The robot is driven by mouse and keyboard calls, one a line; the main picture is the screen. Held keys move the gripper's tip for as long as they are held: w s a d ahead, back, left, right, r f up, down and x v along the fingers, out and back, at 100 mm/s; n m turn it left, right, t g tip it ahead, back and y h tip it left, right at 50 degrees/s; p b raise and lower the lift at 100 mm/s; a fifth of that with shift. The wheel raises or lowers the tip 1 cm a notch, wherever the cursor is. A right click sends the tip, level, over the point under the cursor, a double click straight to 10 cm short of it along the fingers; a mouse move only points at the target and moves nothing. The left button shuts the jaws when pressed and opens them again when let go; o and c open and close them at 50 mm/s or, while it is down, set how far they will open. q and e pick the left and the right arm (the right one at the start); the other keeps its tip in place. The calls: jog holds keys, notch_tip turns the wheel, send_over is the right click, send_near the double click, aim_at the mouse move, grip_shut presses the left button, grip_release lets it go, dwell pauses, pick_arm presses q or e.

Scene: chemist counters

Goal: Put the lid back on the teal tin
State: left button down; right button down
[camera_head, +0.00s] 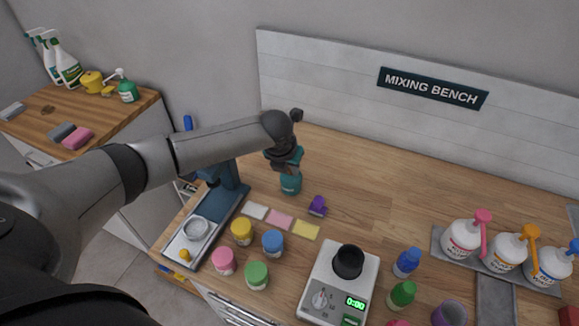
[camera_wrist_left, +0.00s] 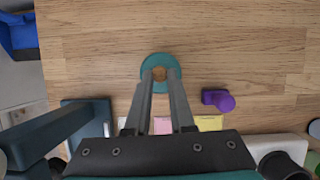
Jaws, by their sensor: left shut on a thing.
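The teal tin (camera_head: 291,185) stands upright on the wooden bench, left of the purple item. My left gripper (camera_head: 289,170) points down right over it. In the left wrist view the round teal lid (camera_wrist_left: 147,70) with a brown knob (camera_wrist_left: 160,73) lies between the tips of my left gripper (camera_wrist_left: 160,80). The gripper is shut on the lid's knob. The lid hides the tin in that view. Lid and tin look lined up or nearly so; I cannot tell whether the lid is fully seated. My right gripper is not in view.
A purple item (camera_head: 317,206) lies close right of the tin. White, pink and yellow cards (camera_head: 279,220) lie in front. Several coloured jars (camera_head: 242,231), a scale (camera_head: 335,290) and a blue stand (camera_head: 228,190) are nearby. The bench behind the tin is clear.

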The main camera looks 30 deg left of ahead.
pick_arm(q)
jog(key=c, duration=0.7)
grip_release()
jog(key=shift+o, duration=0.4)
jog(key=o, duration=0.4)
jog(key=shift+r, duration=0.15)
jog(key=shift+r+p, duration=3.4)
jog(key=shift+p, duration=0.5)
